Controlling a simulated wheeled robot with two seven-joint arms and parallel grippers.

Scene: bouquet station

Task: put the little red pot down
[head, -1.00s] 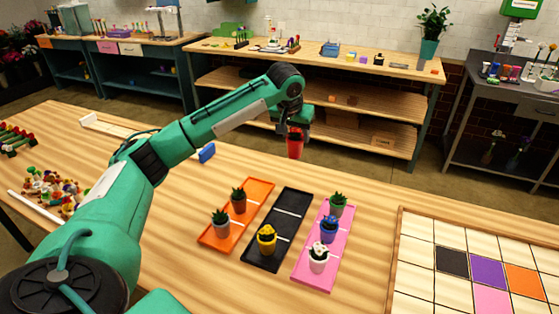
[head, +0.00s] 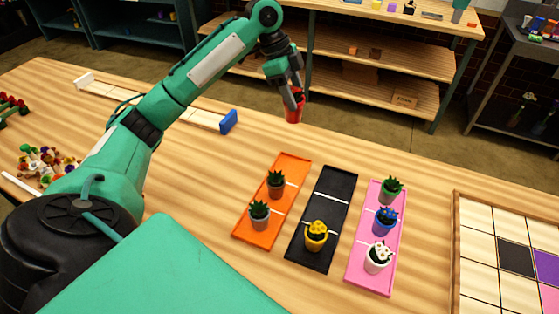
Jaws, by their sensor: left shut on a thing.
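The little red pot (head: 293,114) is held in the air by my left gripper (head: 294,98), which is shut on it. Pot and gripper appear above the far side of the table, behind the trays. My right gripper is not in view.
A framed grid board (head: 478,242) with coloured squares lies at the right. A long white bar with a blue end (head: 228,121) lies at the back left. Small coloured flowers (head: 43,165) are heaped at the left. The far part of the black tray is bare.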

